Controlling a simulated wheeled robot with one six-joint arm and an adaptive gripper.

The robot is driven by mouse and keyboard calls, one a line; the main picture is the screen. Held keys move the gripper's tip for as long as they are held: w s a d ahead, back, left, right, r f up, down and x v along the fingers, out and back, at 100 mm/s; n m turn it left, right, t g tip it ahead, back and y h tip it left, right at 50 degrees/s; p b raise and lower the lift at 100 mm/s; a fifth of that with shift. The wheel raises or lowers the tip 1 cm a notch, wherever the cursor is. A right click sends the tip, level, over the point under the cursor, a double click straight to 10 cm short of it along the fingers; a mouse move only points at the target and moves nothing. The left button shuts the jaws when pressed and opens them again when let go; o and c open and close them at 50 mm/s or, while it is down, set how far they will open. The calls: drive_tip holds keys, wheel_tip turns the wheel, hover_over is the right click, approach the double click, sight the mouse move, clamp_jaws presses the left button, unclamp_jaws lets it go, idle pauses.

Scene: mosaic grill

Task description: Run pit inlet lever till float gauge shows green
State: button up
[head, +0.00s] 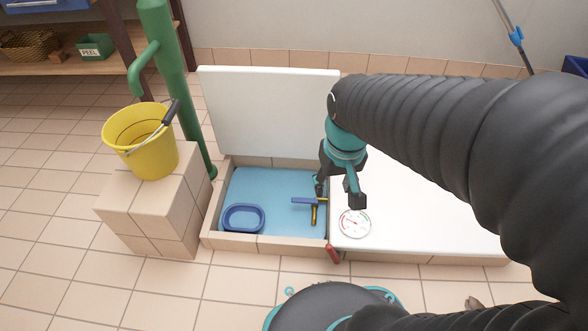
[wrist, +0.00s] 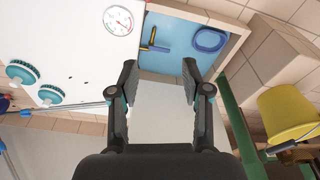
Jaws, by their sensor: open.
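The blue lever (head: 304,200) sits across a yellow pipe (head: 314,216) at the right side of the blue-lined pit (head: 270,185). In the wrist view the lever (wrist: 158,49) lies beyond my fingertips, touched by neither. The round white float gauge (head: 354,223) is on the white cover right of the pit. Its red needle seems to point up-left in the head view, away from the small green mark at right; the dial is small. The gauge also shows in the wrist view (wrist: 118,20). My gripper (head: 338,192) is open and empty, above the pit's right edge.
A raised white lid (head: 270,108) stands behind the pit. A red handle (head: 333,254) is at the front rim. A yellow bucket (head: 145,150) stands on a tiled block beside a green pump (head: 172,65).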

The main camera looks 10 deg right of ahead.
drive_tip(key=w+f+n+g+p, duration=0.2)
drive_tip(key=w+f+g+p, duration=0.15)
drive_tip(key=w+f, duration=0.7)
drive_tip(key=n+t+p, duration=0.2)
drive_tip(key=n+p, duration=0.1)
drive_tip(key=n, duration=1)
hover_over(299, 199)
wheel_tip(299, 199, down, 18)
wheel_tip(299, 199, down, 14)
drive_tip(key=shift+s+b, duration=0.1)
drive_tip(key=shift+b, duration=0.25)
clamp_jaws()
